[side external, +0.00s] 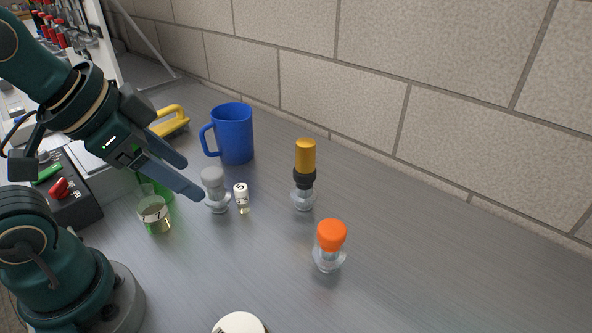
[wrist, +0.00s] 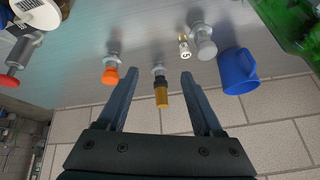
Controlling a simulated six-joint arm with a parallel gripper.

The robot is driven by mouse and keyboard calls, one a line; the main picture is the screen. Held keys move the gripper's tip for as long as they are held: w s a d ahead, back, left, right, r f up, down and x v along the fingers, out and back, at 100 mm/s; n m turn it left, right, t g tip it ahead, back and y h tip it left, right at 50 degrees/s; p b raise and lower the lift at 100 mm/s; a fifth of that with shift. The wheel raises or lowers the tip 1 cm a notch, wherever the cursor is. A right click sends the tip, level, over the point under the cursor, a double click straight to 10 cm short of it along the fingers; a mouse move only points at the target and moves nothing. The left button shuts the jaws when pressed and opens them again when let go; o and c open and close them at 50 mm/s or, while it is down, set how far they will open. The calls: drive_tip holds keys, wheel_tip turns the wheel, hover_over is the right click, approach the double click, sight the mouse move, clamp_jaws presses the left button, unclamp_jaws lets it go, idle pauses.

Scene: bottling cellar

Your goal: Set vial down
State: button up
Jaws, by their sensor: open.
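A small vial-like piece with a white top marked with a dark character (side external: 240,190) stands on the grey bench; it also shows in the wrist view (wrist: 184,46). Beside it is a clear glass piece with a grey cap (side external: 213,180), also in the wrist view (wrist: 203,42). My gripper (side external: 193,180) is open, with its fingers left of the grey-capped piece in the side view. In the wrist view my gripper (wrist: 159,73) shows its two fingers apart, holding nothing. An amber-topped piece with a black collar (side external: 305,160) appears between the fingers there (wrist: 161,95), but contact is not visible.
An orange-capped glass piece (side external: 331,238) stands toward the front. A blue mug (side external: 235,135) stands behind, near the block wall (side external: 450,90). A glass with greenish contents (side external: 154,215) stands by my arm. A green bottle (wrist: 296,25) shows at upper right. The bench at right is clear.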

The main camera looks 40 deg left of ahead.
drive_tip(key=w+m, duration=0.3)
drive_tip(key=w, duration=0.2)
drive_tip(key=m+g, duration=0.3)
drive_tip(key=g, duration=0.1)
hover_over(238, 187)
drive_tip(key=d, duration=0.1)
drive_tip(key=shift+h, duration=0.4)
drive_tip(key=x, duration=0.5)
drive_tip(key=s+x, duration=0.1)
drive_tip(key=x, duration=0.1)
drive_tip(key=shift+a+f, duration=0.3)
drive_tip(key=shift+f, duration=0.25)
drive_tip(key=f, duration=0.1)
drive_tip(key=a+f, duration=0.1)
drive_tip(key=f, duration=0.1)
drive_tip(key=shift+s+f+g, duration=0.2)
drive_tip(key=shift+g, duration=0.2)
drive_tip(key=shift+f, duration=0.7)
drive_tip(key=shift+w+d+f, duration=0.1)
drive_tip(key=shift+f, duration=0.85)
drive_tip(key=shift+w+d+f, duration=0.1)
drive_tip(key=shift+f, duration=0.85)
clamp_jaws()
